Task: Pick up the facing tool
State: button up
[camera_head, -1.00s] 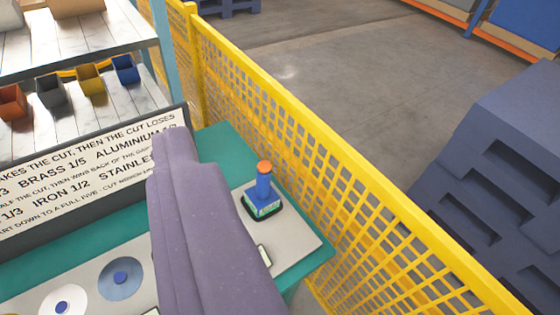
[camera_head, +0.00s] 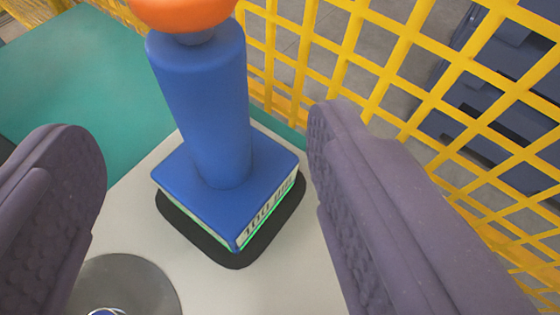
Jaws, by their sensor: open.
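The facing tool (camera_head: 203,110) stands upright in the middle of the view. It has a square blue base with a lettered, green-edged label, a blue cylindrical body and an orange knob on top, cut off by the frame's upper edge. It rests on a black pad (camera_head: 235,258) on a pale plate. My gripper (camera_head: 205,175) is open, with one purple-grey finger at the left and one at the right. The tool stands between and beyond the fingers, and neither appears to touch it.
A yellow mesh fence (camera_head: 400,70) stands close behind and to the right of the tool. A grey disc (camera_head: 125,285) lies on the pale plate (camera_head: 225,295) at the lower left. The teal bench top (camera_head: 80,80) is clear at the upper left. A dark blue stack (camera_head: 490,130) shows beyond the fence.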

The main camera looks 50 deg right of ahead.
aim_at(198, 93)
jog(key=b+x, duration=0.3)
jog(key=x, duration=0.4)
jog(key=shift+w, duration=0.4)
grip_shut()
jog(key=shift+r, duration=0.1)
